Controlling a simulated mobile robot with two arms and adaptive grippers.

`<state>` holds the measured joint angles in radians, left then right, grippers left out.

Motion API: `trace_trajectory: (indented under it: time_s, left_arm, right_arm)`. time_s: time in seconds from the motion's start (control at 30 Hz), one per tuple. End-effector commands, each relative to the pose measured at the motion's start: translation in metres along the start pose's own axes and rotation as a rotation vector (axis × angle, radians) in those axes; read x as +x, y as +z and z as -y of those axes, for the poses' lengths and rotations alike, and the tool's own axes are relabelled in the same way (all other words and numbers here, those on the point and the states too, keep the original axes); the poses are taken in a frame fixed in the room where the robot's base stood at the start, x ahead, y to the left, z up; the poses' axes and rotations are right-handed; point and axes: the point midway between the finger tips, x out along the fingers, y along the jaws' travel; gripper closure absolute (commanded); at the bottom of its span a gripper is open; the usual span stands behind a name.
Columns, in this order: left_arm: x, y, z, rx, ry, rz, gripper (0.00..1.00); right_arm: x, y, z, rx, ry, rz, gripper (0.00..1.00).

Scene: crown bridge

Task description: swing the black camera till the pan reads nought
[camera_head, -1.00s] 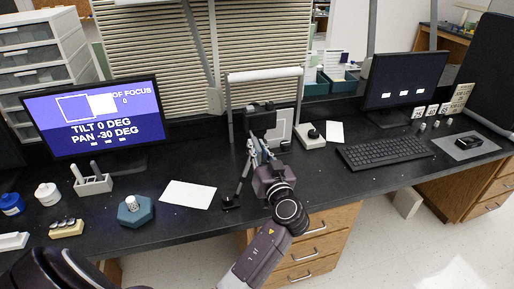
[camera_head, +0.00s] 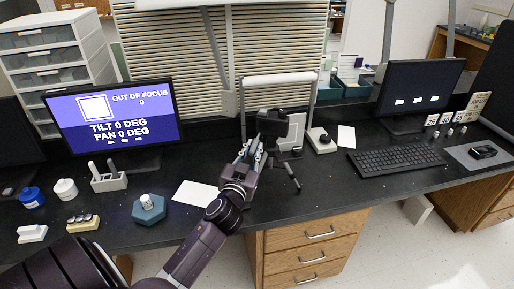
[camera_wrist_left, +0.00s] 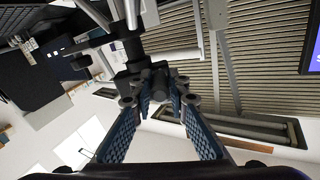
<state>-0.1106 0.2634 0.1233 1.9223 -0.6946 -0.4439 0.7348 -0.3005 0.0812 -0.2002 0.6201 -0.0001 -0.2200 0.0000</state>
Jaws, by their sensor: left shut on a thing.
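The black camera (camera_head: 271,122) stands on a small tripod (camera_head: 290,172) in front of a grey frame on the bench. My left gripper (camera_head: 246,156) reaches up from the front and is shut on the camera's near side. In the left wrist view its blue-padded fingers (camera_wrist_left: 157,95) close in on a dark part of the camera assembly; the exact grip point is partly hidden. The left monitor (camera_head: 113,118) reads TILT 0 DEG, PAN 0 DEG and OUT OF FOCUS 0. My right gripper is out of view.
A white card (camera_head: 195,194) and a teal hexagonal block (camera_head: 149,209) lie left of my arm. A grey device with a black knob (camera_head: 322,140), a keyboard (camera_head: 396,161) and a second monitor (camera_head: 418,88) stand to the right.

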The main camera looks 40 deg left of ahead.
Motion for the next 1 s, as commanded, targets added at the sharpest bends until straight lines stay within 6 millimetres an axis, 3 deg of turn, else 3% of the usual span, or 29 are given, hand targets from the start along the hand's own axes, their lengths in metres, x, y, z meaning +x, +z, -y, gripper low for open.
trace_trajectory:
  time_s: [0.5, 0.53, 0.67, 1.0]
  left_arm:
    - [0.0013, 0.0007, 0.0027, 0.001, 0.024, -0.005, 0.97]
    - [0.0013, 0.0007, 0.0027, 0.001, 0.024, -0.005, 0.83]
    - [0.0013, 0.0007, 0.0026, 0.001, 0.024, -0.005, 0.69]
    - [-0.0015, 0.0014, 0.0022, 0.0, 0.024, -0.004, 0.68]
  right_arm:
    - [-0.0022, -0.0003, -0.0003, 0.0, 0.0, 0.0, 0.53]
    - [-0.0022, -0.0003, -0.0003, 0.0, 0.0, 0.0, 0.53]
    - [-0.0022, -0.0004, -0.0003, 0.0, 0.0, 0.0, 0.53]
    - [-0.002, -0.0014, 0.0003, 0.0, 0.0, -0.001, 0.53]
